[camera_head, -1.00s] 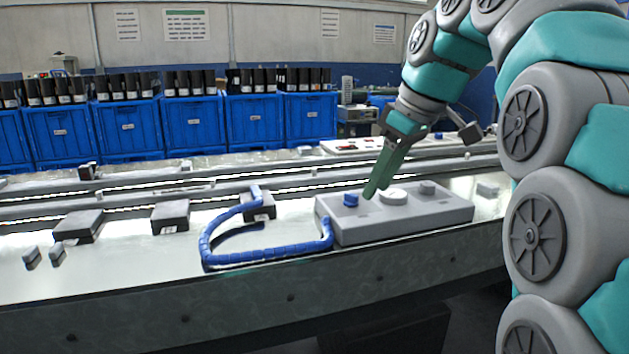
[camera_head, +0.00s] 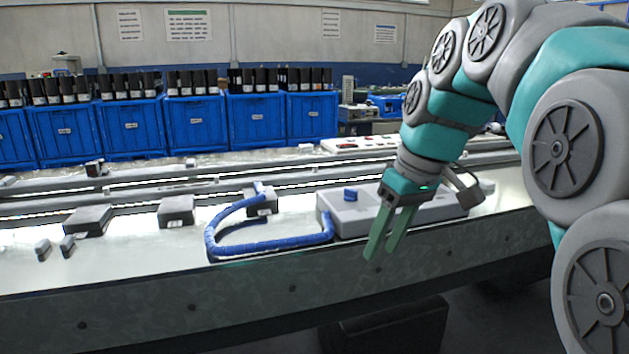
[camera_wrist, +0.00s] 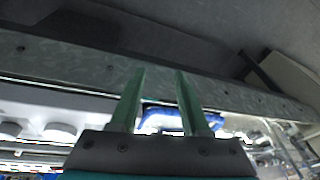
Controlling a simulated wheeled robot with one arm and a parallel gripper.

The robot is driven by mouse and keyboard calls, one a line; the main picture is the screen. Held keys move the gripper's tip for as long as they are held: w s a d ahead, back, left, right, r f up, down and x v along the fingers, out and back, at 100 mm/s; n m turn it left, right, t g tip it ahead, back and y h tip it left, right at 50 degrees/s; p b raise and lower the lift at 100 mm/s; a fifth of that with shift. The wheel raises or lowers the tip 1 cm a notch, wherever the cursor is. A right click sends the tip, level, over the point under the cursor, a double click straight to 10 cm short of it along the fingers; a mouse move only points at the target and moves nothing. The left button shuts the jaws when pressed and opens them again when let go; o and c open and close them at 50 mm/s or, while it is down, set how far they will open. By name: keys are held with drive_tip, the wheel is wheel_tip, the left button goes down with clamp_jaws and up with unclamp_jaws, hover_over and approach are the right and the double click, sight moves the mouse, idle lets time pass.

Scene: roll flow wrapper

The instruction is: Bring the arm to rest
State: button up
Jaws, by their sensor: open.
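My gripper (camera_head: 384,249) has two green fingers pointing down, parted and with nothing between them. In the head view it hangs in front of a grey control box (camera_head: 346,212) with a blue knob (camera_head: 351,194) on top, and hides part of that box. The fingers overlap the front edge of the worktable (camera_head: 215,303) in the picture. In the wrist view my gripper (camera_wrist: 161,72) also shows its two fingers apart, with the table's side panel (camera_wrist: 70,62) beyond them. My arm bends down from the upper right.
A blue cable (camera_head: 268,246) loops from the control box to a small dark block (camera_head: 262,206). Dark boxes (camera_head: 176,211) and small grey pieces lie on the left of the table. Blue crates (camera_head: 133,131) stand behind.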

drive_tip(key=s+d+f+m+g+h, duration=0.1)
drive_tip(key=s+d+f+m, duration=0.1)
drive_tip(key=s+f, duration=1)
drive_tip(key=s+d+f+m+g+h, duration=0.1)
drive_tip(key=s+f+m, duration=0.3)
drive_tip(key=s+f, duration=0.8)
drive_tip(key=shift+s+d+f+m+g+h, duration=0.3)
drive_tip(key=shift+s+d+g+h, duration=0.1)
drive_tip(key=shift+s+d+g, duration=0.3)
